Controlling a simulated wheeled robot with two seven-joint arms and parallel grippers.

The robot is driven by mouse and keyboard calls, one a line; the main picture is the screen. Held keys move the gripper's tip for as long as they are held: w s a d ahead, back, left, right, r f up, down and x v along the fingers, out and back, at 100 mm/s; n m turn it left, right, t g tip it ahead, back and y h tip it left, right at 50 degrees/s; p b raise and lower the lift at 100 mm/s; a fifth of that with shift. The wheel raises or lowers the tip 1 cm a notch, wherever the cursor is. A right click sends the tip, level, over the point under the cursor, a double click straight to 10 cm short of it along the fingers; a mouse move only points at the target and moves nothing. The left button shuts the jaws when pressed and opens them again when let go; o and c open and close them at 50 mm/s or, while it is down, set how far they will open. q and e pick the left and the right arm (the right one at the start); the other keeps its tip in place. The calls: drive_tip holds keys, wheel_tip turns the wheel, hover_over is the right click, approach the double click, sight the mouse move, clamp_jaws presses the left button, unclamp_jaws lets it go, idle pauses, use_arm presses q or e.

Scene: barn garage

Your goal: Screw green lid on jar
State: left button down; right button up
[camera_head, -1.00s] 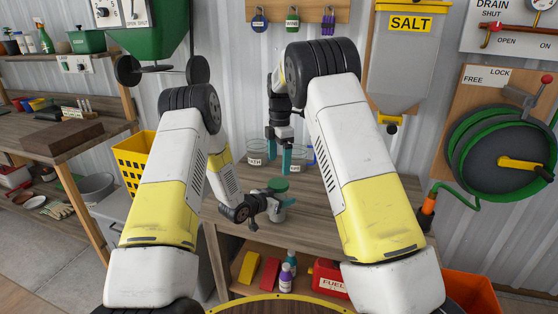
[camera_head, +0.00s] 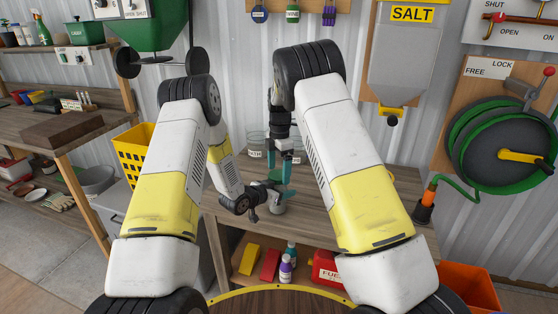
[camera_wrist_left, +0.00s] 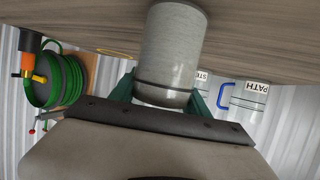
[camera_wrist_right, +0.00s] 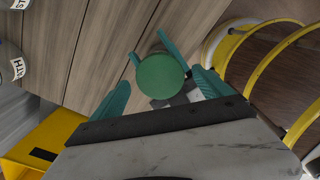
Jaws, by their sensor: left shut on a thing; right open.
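A grey jar (camera_head: 279,208) stands on the wooden workbench near its front edge. It fills the upper middle of the left wrist view (camera_wrist_left: 172,50). My left gripper (camera_head: 268,207) is shut on the jar's side. The round green lid (camera_head: 276,182) sits on top of the jar; whether its thread is engaged cannot be told. My right gripper (camera_head: 279,176) points down over the lid, open, with teal fingers. In the right wrist view the lid (camera_wrist_right: 160,76) lies between and beyond its open fingers, with the left gripper's fingertips below it.
Labelled glass mugs (camera_head: 255,146) stand at the back of the workbench (camera_head: 325,192), one partly behind my right arm. A yellow crate (camera_head: 135,157) stands left. Bottles (camera_head: 287,266) and a red fuel can (camera_head: 328,268) are on the shelf below.

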drive_tip(key=shift+f, duration=0.55)
drive_tip(key=c, duration=1.5)
drive_tip(key=m, duration=0.3)
drive_tip(key=o, duration=1.6)
drive_tip(key=shift+c, duration=0.2)
